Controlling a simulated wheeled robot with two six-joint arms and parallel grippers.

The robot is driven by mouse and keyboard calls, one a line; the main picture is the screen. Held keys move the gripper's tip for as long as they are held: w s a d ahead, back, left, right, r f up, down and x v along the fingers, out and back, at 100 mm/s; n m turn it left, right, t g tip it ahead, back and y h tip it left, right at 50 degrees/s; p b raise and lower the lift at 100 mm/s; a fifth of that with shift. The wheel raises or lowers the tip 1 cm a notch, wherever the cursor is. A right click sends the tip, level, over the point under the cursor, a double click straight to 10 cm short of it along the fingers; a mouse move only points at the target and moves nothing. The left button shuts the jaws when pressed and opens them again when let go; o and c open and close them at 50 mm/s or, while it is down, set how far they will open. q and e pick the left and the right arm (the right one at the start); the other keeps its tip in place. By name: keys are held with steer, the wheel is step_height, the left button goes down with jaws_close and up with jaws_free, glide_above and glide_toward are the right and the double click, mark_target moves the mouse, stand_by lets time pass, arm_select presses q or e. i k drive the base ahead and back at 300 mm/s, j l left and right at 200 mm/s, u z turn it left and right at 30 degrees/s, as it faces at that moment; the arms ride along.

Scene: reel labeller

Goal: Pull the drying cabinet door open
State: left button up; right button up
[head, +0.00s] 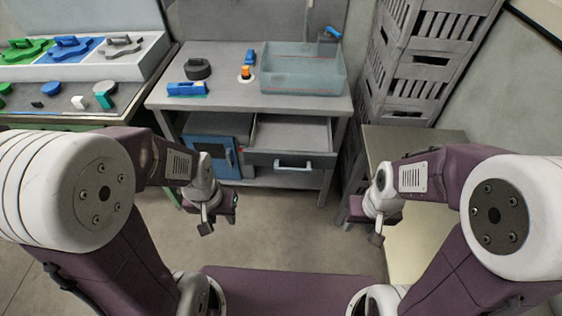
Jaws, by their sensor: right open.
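The drying cabinet, which I take to be the small box with a blue door (207,153), stands under the workbench at its left side. The door faces me, appears shut and has a dark window and an upright handle (229,158) near its right edge. My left gripper (219,222) hangs in front of and below the cabinet, apart from the handle; its fingers are too small and turned to read. My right gripper (375,228) is open and empty, far to the right of the cabinet, near the side table.
A drawer (290,135) beside the cabinet stands pulled out, with a light handle. The workbench (222,95) carries a clear bin (300,70), a dark reel (198,68) and a blue tool (187,89). Grey crates (413,70) are stacked at right. The floor ahead is clear.

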mark_target(222, 149)
steer(key=i+j+u, duration=0.15)
steer(key=u, duration=0.25)
steer(key=i+j+u, duration=0.15)
steer(key=u, duration=0.3)
steer(key=i+u, duration=0.15)
steer(key=u, duration=0.25)
steer(key=i+u, duration=0.15)
steer(key=u, duration=0.25)
